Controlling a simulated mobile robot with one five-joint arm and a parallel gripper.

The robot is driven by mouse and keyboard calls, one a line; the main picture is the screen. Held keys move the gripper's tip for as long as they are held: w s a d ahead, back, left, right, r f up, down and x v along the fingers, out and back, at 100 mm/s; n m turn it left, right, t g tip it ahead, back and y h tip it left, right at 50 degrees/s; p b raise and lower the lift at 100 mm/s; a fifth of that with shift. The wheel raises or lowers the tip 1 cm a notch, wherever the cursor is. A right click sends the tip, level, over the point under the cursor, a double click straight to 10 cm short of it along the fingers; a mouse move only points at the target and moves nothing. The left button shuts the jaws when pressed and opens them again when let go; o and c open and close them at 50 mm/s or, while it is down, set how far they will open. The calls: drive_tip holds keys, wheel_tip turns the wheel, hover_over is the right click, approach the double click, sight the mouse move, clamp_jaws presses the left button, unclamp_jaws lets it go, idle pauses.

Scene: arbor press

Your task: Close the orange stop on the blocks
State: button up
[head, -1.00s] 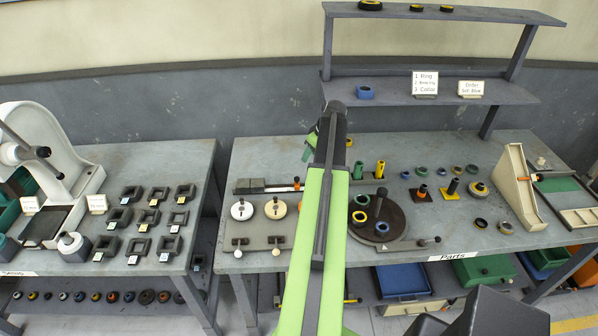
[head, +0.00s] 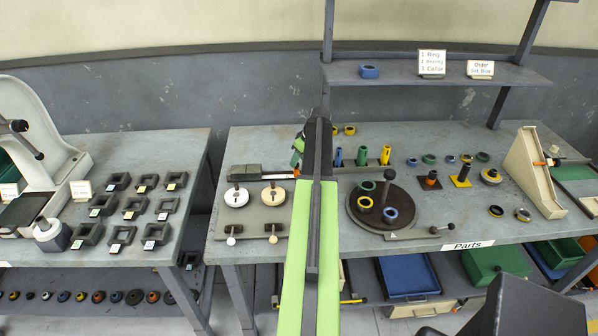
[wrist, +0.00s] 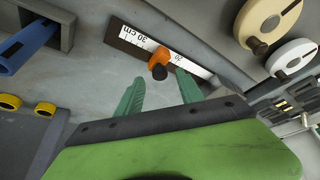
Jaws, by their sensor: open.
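The orange stop (wrist: 159,60) with its dark knob sits on the ruler rail (wrist: 130,37) in the wrist view, near the 20 mark. My gripper (wrist: 159,77) is open, its two green fingers apart, with the knob in line with the gap between their tips. I cannot tell whether the fingers reach down around it. In the head view a bit of the orange stop (head: 296,172) shows left of my arm. My gripper is mostly hidden behind my arm there.
White and tan discs with knobs (head: 236,197) stand in front of the rail. A holder with coloured tubes (head: 362,157) and a dark turntable (head: 400,207) are to the right. Yellow rings (wrist: 45,109) lie left in the wrist view.

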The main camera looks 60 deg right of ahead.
drive_tip(key=shift+b+x, duration=0.45)
drive_tip(key=shift+x, duration=0.65)
drive_tip(key=shift+r, duration=0.1)
drive_tip(key=shift+c, duration=0.2)
clamp_jaws()
